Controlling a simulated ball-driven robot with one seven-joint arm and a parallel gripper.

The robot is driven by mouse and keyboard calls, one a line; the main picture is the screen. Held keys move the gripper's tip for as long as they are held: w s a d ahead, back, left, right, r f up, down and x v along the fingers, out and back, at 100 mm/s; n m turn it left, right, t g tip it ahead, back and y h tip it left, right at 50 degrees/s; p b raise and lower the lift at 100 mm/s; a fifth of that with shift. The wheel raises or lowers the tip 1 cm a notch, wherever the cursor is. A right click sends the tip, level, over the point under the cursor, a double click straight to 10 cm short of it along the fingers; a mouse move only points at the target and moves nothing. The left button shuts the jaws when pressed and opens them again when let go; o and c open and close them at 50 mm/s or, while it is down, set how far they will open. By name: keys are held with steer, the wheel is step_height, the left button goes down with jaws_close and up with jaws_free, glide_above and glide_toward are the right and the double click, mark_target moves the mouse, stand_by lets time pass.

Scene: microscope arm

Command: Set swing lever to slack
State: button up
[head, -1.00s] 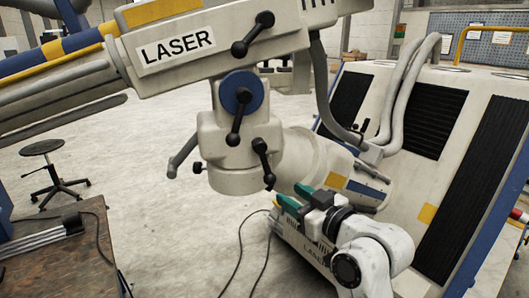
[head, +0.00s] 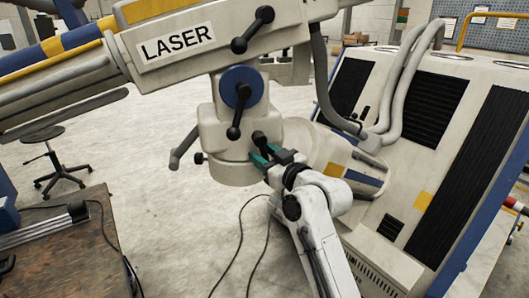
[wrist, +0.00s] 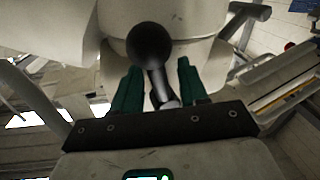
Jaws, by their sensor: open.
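A black ball-ended lever (head: 259,136) is on the lower right of the cream joint housing, partly hidden by my gripper. No label marks it as the swing lever. In the wrist view its ball (wrist: 150,44) stands above and between the green fingers, and its stem runs down between them. My gripper (head: 264,155) is open around the stem, with a gap visible on each side in the wrist view (wrist: 159,80). The stem's lower end is partly hidden by the gripper.
Another black lever (head: 236,115) hangs from the blue disc, close left of my gripper. A third (head: 252,29) is on the arm marked LASER. A grey handle (head: 183,148) juts left. The cream console (head: 410,200) stands right. Open floor lies left.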

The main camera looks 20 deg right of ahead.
steer(key=shift+w, duration=0.1)
steer(key=shift+c, duration=0.2)
jaws_close()
stand_by(0.5)
